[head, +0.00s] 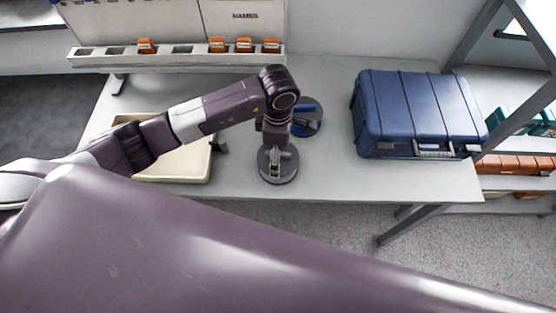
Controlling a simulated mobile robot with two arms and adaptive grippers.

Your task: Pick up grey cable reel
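A round grey reel (264,166) lies on the grey table (330,180) near its front edge, left of the blue case. My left arm comes in from the left and bends down over it. My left gripper (280,162) is over the middle of the reel and hides part of it. I cannot tell whether its fingers are open or shut, or whether they touch the reel. My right gripper is not in view.
A blue case (415,110) stands on the table's right. A cream tray (190,165) sits at left, partly under my arm. A slotted rack (180,60) with orange pieces is at the back. A metal frame and shelves (510,165) stand at right.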

